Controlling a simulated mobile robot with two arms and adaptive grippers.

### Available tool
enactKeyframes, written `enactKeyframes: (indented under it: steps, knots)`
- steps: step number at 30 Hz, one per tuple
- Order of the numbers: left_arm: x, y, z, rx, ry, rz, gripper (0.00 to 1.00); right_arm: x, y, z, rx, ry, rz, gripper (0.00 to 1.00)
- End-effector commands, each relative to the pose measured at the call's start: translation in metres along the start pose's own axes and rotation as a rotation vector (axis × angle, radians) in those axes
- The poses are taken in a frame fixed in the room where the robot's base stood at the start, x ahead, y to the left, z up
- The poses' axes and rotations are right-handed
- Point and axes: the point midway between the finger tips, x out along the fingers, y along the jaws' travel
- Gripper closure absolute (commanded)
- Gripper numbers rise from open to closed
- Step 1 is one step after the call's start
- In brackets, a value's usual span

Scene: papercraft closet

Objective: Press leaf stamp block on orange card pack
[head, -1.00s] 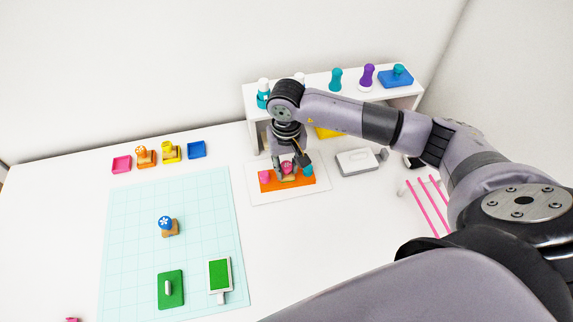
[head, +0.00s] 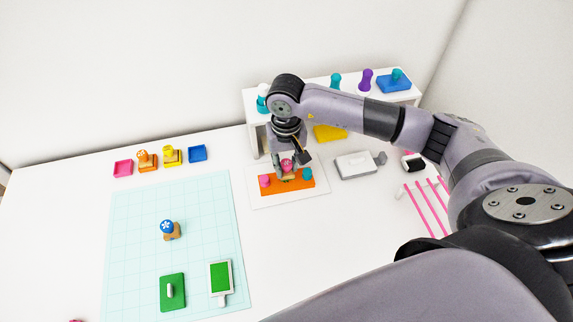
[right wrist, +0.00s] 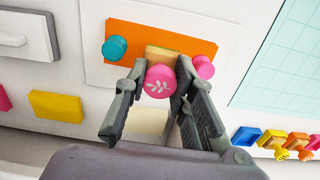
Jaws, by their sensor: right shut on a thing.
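The leaf stamp block has a round pink knob (right wrist: 160,81) with a white leaf mark and a tan wooden base (right wrist: 163,54). In the head view its pink knob (head: 287,164) shows between my fingers. My right gripper (head: 291,172) is shut on this knob; the fingers also flank it in the right wrist view (right wrist: 157,84). The orange card pack (head: 272,190) lies flat under the stamp, and its orange face shows in the right wrist view (right wrist: 150,36). The base is over the pack's edge area; contact is unclear. My left gripper is not in view.
A pink knob (right wrist: 203,67) and a teal knob (right wrist: 115,48) stand at the pack's two ends, close to my fingers. A white sheet (head: 262,201) lies underneath. A white shelf (head: 412,92) stands behind. The blue grid mat (head: 135,245) holds a blue-topped stamp (head: 167,228).

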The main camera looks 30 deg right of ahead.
Motion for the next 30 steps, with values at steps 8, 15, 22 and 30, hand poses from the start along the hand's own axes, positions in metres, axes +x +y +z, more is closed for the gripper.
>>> enactKeyframes:
  steps: [8,15,22,30]
  knots:
    - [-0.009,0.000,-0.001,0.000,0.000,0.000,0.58,-0.017,0.000,-0.001,0.000,0.002,-0.001,1.00]
    - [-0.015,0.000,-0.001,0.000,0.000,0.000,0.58,-0.028,0.000,-0.001,0.001,0.002,0.000,1.00]
    - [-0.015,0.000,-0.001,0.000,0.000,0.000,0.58,-0.031,0.000,-0.001,0.001,0.002,0.000,1.00]
    - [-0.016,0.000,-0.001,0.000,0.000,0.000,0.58,-0.031,-0.001,0.005,-0.001,0.002,0.000,1.00]
